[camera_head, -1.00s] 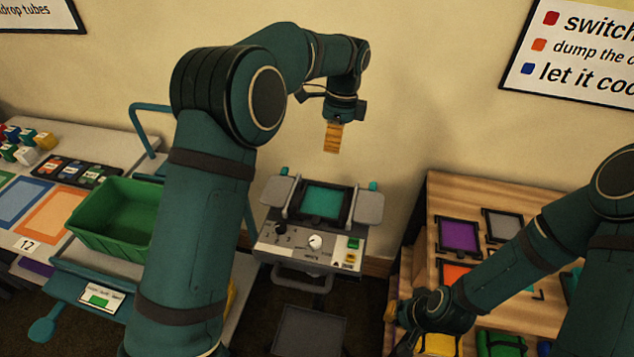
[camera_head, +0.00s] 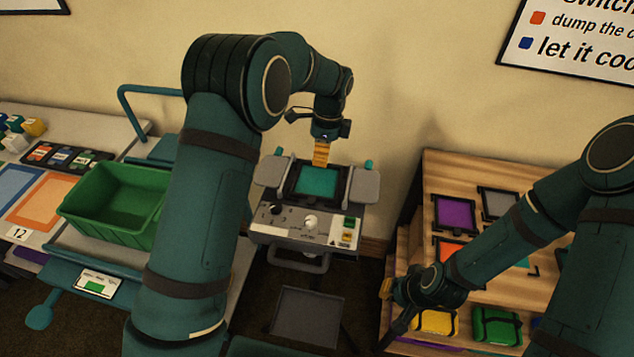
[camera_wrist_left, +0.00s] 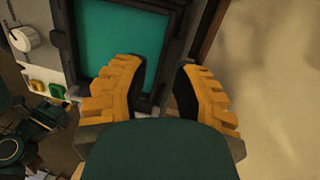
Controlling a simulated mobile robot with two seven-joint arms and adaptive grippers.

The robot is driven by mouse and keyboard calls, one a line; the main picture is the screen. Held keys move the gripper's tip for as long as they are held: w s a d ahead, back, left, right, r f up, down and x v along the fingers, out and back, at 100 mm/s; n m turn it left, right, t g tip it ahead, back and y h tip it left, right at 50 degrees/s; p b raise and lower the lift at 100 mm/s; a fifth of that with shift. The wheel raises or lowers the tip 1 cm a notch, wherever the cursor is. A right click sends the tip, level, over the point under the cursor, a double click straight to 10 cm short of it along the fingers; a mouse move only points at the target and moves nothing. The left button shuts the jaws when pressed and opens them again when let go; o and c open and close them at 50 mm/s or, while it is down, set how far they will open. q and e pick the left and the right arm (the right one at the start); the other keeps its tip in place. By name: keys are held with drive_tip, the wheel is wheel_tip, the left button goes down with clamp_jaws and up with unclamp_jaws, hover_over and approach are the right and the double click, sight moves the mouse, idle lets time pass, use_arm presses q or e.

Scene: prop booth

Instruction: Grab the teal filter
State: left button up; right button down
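The teal filter (camera_head: 316,181) is a flat teal panel in a dark frame on top of the grey machine (camera_head: 305,225). It also shows in the left wrist view (camera_wrist_left: 122,45), just beyond my fingers. My left gripper (camera_head: 320,160) points down above the filter's far edge, with its yellow fingers. In the left wrist view my left gripper (camera_wrist_left: 160,85) is open, with an empty gap between the fingers, near the frame's edge. My right gripper (camera_head: 385,290) is low at the front left corner of the wooden shelf; its fingers are mostly hidden.
The wooden shelf (camera_head: 436,165) at right holds purple, grey and orange framed filters, with yellow and green packs below. A green bin (camera_head: 90,215) stands on the trolley at left. The machine has a white knob (camera_head: 311,222) and a front handle. A wall is close behind.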

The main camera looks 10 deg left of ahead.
use_arm(q)
drive_tip(key=shift+s+a+f, duration=0.1)
drive_tip(key=shift+s+f, duration=0.05)
drive_tip(key=shift+f, duration=1.25)
clamp_jaws()
